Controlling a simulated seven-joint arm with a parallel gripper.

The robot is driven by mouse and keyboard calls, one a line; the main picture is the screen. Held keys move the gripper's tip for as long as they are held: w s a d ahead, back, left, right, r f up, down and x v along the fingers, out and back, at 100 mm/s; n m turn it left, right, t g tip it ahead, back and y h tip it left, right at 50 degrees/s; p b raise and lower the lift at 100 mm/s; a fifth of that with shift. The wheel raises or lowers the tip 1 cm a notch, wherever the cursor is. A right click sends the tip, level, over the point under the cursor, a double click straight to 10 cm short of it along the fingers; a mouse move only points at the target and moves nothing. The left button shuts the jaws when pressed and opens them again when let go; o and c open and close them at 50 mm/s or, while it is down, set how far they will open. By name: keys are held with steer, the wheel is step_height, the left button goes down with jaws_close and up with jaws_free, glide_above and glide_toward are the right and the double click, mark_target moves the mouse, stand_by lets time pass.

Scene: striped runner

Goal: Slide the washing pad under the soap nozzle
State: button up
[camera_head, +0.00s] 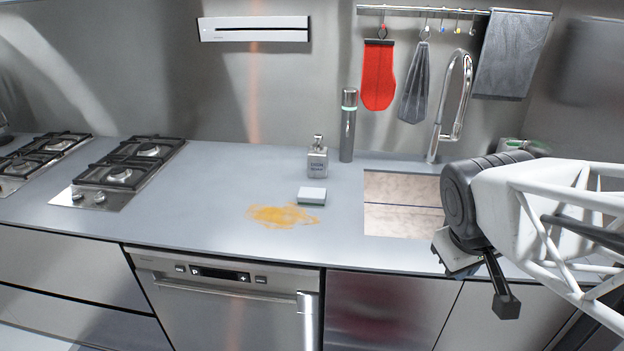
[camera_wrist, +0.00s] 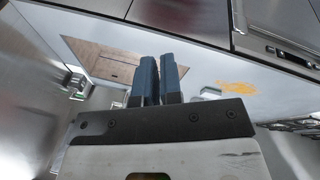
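The dispenser is a squarish grey bottle with a pump and the soap nozzle (camera_head: 318,139) on top. My gripper (camera_head: 506,304) hangs over the counter's front edge at the right, far from the pad. In the wrist view its two dark blue fingers (camera_wrist: 159,80) are side by side, seemingly shut with nothing between them. A pale block beside them, likely the pad (camera_wrist: 210,93), is partly hidden.
An orange-yellow stain (camera_head: 283,215) lies left of the pad. A tall grey cylinder (camera_head: 347,130) stands behind, right of the dispenser. The sink (camera_head: 403,204) with its tall tap (camera_head: 459,95) lies between pad and gripper.

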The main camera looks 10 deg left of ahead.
mark_target(307, 196)
steer(key=w+a+n, duration=0.1)
steer(key=w+n, duration=0.1)
steer(key=w, duration=0.1)
steer(key=w+a+n+t+h, duration=0.1)
steer(key=w+a+n, duration=0.1)
steer(key=w+n, duration=0.1)
steer(key=w+a+f+n, duration=0.1)
steer(key=w+n, duration=0.2)
steer(key=w, duration=0.2)
steer(key=shift+a+t+h, duration=0.2)
steer(key=shift+t+h, duration=0.1)
jaws_close()
steer(key=w+a+f+n+t+y, duration=0.1)
steer(key=w+a+f+n, duration=0.3)
steer(key=w+a+n, duration=0.2)
steer(key=w+a+f+n+t+y, duration=0.1)
steer(key=w+a+f+n, duration=0.2)
steer(key=a, duration=1.1)
steer(key=w+a+f+n+t+y, duration=0.1)
steer(key=w+a+f+n, duration=0.3)
steer(key=w+a+n, duration=0.5)
steer(key=a+n+t, duration=0.1)
steer(key=n, duration=0.4)
steer(key=shift+f+n, duration=0.3)
steer(key=shift+f, duration=0.05)
steer(key=shift+w+f, duration=0.1)
steer(key=shift+w, duration=0.05)
steer(key=x, duration=1)
steer(key=shift+w, duration=1.95)
steer(key=shift+w, duration=0.1)
